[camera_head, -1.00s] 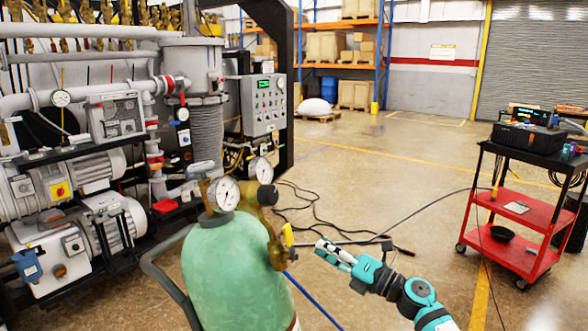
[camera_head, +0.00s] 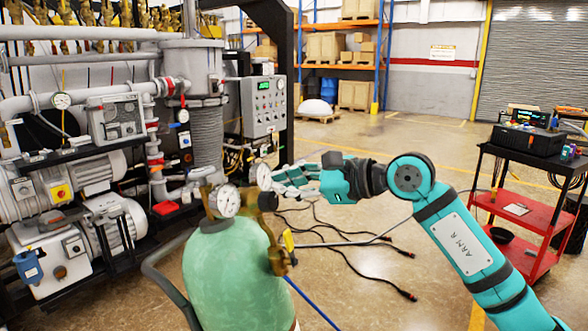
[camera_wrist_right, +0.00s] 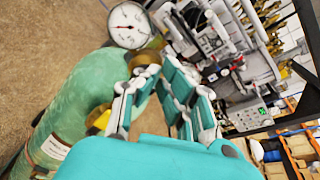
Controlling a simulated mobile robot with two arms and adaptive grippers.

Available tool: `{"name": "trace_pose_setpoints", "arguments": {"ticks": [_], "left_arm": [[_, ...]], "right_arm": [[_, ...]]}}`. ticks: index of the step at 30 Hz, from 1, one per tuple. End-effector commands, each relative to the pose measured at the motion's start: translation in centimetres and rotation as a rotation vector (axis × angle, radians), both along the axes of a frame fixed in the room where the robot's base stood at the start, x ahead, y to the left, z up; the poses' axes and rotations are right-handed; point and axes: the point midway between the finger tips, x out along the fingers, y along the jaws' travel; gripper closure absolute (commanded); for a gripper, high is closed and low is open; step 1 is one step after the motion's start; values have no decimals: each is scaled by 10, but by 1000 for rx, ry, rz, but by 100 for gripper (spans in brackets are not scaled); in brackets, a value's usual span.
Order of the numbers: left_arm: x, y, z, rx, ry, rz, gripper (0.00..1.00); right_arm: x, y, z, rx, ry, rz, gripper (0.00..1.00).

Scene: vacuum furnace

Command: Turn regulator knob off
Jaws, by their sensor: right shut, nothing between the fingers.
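The black regulator knob (camera_head: 267,201) sits on the brass regulator on top of the green gas cylinder (camera_head: 232,270). A round white gauge (camera_head: 225,201) stands to the left of the knob, and it also shows in the wrist view (camera_wrist_right: 130,24). My right gripper (camera_head: 272,182) is shut and empty, beside and slightly above the knob, overlapping the second gauge. In the wrist view its fingers (camera_wrist_right: 162,68) reach toward the brass regulator (camera_wrist_right: 146,58). Whether they touch the knob cannot be told. My left gripper is not in view.
A yellow-handled valve (camera_head: 289,241) and blue hose are on the cylinder's right side. Vacuum furnace pumps and pipes (camera_head: 90,200) fill the left. Black cables lie on the floor. A red cart (camera_head: 510,205) stands at the right.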

Motion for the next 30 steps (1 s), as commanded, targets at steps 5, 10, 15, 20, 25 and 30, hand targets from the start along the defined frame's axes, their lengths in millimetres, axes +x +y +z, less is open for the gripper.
{"name": "trace_pose_setpoints", "arguments": {"ticks": [5,10,15,20,25,30], "left_arm": [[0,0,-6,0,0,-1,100],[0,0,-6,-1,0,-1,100],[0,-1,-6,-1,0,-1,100],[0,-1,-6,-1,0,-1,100],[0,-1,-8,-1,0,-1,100],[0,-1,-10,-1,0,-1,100]], "right_arm": [[7,15,-5,0,0,1,100],[10,21,-7,1,1,1,100],[10,21,-8,0,2,1,100],[9,22,-8,-1,3,3,100],[9,22,-10,-1,4,4,100],[9,21,-13,-2,4,4,100]]}}
